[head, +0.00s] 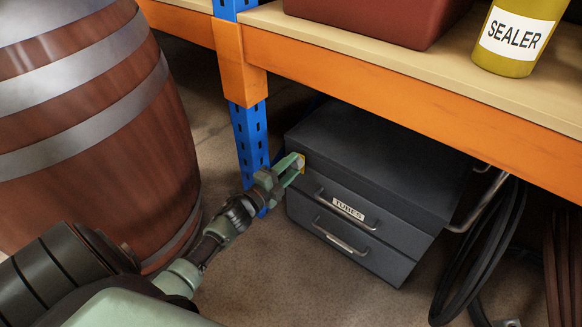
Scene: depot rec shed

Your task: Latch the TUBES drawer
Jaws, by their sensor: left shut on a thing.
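A dark grey cabinet (390,150) stands on the floor under the bench. Its upper drawer, labelled TUBES (349,209), has a bar handle, and its front looks about level with the drawer below. My left gripper (297,163) reaches in from the left to the cabinet's upper left front corner. It is shut on a small yellowish piece (303,168) there, which looks like a latch; the fingers hide part of it. The gripper is away from the drawer handle, to its upper left. My right gripper is not in view.
A blue post (250,140) stands just behind my left gripper. An orange bench beam (400,75) overhangs the cabinet. A large wooden barrel (95,130) fills the left. Dark hoses (485,245) hang at right. Floor in front of the cabinet is clear.

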